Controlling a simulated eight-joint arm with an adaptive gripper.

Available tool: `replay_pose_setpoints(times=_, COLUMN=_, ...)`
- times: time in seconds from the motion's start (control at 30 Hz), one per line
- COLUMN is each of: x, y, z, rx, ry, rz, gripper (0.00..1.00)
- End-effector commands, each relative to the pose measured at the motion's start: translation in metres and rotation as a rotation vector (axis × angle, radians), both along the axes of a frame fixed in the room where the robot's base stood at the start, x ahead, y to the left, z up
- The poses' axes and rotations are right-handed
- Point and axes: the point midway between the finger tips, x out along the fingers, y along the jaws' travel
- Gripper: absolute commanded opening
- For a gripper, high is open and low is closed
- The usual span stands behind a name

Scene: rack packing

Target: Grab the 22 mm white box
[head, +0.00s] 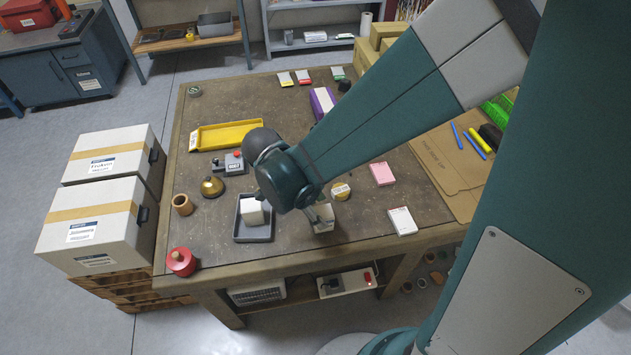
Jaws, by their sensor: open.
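Which white piece is the 22 mm one I cannot tell by size. A flat white box (402,221) with small red print lies on the table near its right front edge. A chunky white block (252,211) stands in a dark grey tray (253,238) left of my arm. My gripper (321,217) is open, low over the table's front middle, partly hidden by my arm. A pale boxy shape shows right at it; whether this is a box or part of the gripper is unclear. The flat white box is apart from my gripper, to its right.
A pink box (383,174) and a small yellow-lidded tin (340,191) lie nearby. A yellow tray (226,135), a brass bell (213,187), a wooden cup (182,205) and a red pot (181,262) stand left. Cardboard (435,150) covers the right side. Bare table lies around the flat white box.

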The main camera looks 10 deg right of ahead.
Motion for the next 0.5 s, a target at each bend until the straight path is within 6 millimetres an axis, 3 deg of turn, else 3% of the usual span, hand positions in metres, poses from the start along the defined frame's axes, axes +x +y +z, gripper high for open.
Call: replay_pose_setpoints(times=0.5, x=0.000, y=-0.017, z=-0.045, rx=0.000, ry=0.000, rz=-0.001, gripper=0.48)
